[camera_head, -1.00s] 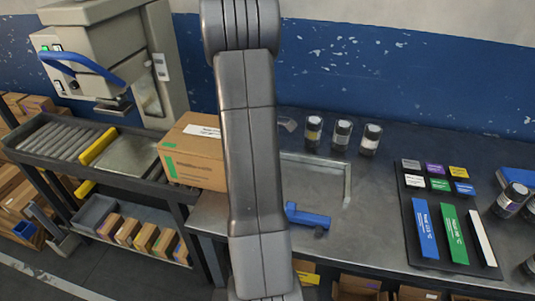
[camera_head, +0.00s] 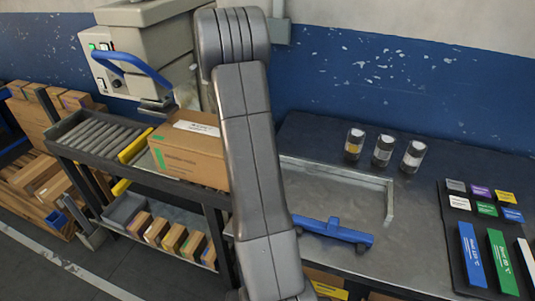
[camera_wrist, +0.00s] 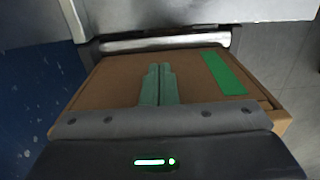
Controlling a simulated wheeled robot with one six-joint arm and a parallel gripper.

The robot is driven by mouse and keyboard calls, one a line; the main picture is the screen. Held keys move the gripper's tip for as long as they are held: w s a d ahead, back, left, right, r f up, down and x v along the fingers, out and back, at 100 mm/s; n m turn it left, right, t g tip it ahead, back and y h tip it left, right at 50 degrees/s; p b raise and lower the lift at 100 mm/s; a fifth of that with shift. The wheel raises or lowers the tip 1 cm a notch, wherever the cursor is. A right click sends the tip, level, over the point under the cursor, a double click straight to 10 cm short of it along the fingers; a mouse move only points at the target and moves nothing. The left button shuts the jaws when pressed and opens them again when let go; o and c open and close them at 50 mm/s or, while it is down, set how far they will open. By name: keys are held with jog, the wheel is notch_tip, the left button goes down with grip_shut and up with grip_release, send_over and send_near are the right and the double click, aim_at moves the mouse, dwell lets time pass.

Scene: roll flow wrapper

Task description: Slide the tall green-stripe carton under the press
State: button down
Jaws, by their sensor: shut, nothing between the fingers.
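The brown carton with green marks and a white label (camera_head: 190,150) stands on the steel plate at the right end of the roller bench, close to the yellow bar (camera_head: 135,146). My arm hides its right end. The press (camera_head: 150,60), grey with a blue handle (camera_head: 135,68), stands behind the bench, up and left of the carton. In the wrist view my gripper (camera_wrist: 158,70) is shut and empty, its fingers in front of the carton (camera_wrist: 110,75), whose green stripe (camera_wrist: 224,73) shows at right. I cannot tell if they touch it. The head view hides my gripper behind my arm.
Rollers (camera_head: 95,135) run left of the yellow bar.

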aim_at(210, 141)
jog(key=w+a, duration=0.1)
jog(key=a, duration=0.3)
jog(key=w+a+p, duration=0.1)
jog(key=a, duration=0.4)
jog(key=w+a, duration=0.1)
jog(key=a, duration=0.3)
jog(key=shift+w+a, duration=0.2)
jog(key=shift+w, duration=0.1)
